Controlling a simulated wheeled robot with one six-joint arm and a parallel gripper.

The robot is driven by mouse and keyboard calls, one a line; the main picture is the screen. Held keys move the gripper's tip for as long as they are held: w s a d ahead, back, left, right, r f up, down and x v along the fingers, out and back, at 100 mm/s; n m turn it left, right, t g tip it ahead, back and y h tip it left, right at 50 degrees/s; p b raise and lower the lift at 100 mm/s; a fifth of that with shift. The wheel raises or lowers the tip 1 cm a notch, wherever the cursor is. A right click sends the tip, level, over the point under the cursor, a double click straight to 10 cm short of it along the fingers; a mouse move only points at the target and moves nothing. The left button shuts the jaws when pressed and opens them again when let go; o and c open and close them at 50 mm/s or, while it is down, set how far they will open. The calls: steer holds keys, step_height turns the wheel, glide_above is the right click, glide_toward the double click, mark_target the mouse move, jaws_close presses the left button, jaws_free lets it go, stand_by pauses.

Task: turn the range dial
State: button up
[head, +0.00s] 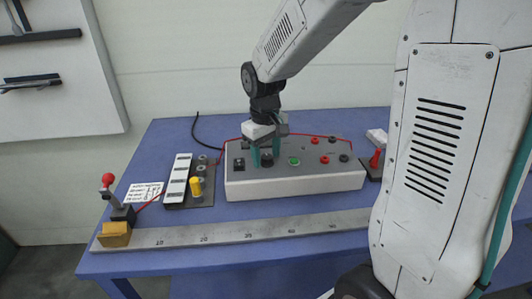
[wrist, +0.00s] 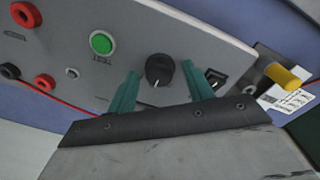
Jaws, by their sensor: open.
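The range dial is a black round knob (wrist: 159,69) on the sloped grey face of the control box; a thin white mark shows on it in the wrist view. In the head view the dial (head: 267,160) is partly behind my fingers. My gripper (wrist: 160,88) is open, with one teal finger on each side of the dial. A gap shows between each finger and the knob in the wrist view. In the head view my gripper (head: 266,154) comes down over the box from above.
The control box (head: 300,181) also carries a green button (head: 294,161), red and black sockets, and a black rocker switch (wrist: 217,80). A yellow-handled part (head: 195,187) stands left of it, a red-knobbed lever (head: 108,180) further left. A long ruler (head: 220,234) lies in front.

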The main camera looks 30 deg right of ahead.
steer(key=c, duration=1)
steer(key=m, duration=0.4)
steer(key=shift+m, duration=0.3)
steer(key=shift+m+g, duration=0.3)
steer(key=shift+m, duration=1.9)
steer(key=o, duration=1)
